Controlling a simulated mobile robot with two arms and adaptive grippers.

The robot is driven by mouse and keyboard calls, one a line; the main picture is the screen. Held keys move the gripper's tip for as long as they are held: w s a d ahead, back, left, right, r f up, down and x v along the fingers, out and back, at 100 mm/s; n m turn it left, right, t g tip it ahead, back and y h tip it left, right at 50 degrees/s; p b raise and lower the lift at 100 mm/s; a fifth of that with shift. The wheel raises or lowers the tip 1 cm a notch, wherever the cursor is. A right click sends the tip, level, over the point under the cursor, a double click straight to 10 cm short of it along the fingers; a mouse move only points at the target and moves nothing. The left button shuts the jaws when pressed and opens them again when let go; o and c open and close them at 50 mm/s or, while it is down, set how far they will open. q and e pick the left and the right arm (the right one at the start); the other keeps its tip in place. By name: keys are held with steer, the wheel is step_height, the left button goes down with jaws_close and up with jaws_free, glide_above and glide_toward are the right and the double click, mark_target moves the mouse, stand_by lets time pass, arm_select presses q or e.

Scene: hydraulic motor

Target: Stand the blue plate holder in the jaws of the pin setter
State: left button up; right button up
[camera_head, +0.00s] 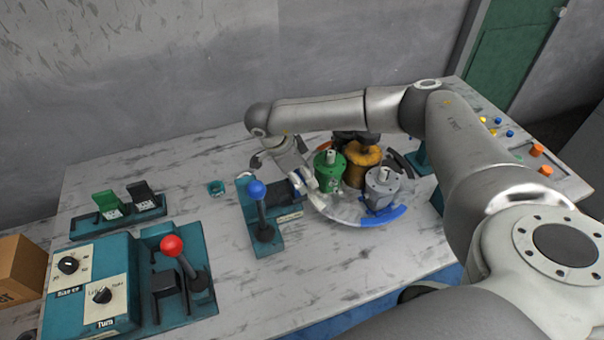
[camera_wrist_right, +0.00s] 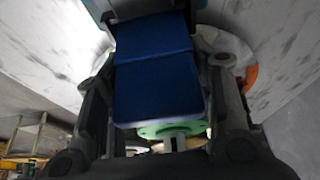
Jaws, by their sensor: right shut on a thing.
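The blue plate holder (camera_wrist_right: 155,80) fills the middle of the right wrist view, between the two dark fingers of my right gripper (camera_wrist_right: 155,108), which is shut on it. In the head view my right gripper (camera_head: 303,178) is low over the table, beside a teal device with a blue-knobbed lever (camera_head: 262,222). A dark block (camera_head: 284,193) shows there; I cannot tell whether it is the held holder or part of the device. A teal edge (camera_wrist_right: 102,8) shows beyond the holder in the wrist view. No label shows which device is the pin setter. My left gripper is not in view.
A round carrier (camera_head: 345,212) with green (camera_head: 327,172), orange (camera_head: 358,168) and grey (camera_head: 380,188) motor parts stands right of the gripper. A rack (camera_head: 108,222) with green and black holders, a red-knobbed lever (camera_head: 172,246) and a control box (camera_head: 90,290) are at left.

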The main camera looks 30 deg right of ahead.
steer(key=o, duration=1.1)
steer(key=shift+r, duration=0.1)
steer(key=shift+r+p, duration=0.6)
steer(key=shift+r, duration=0.15)
steer(key=shift+r+p, duration=1.65)
steer(key=shift+r, duration=1.05)
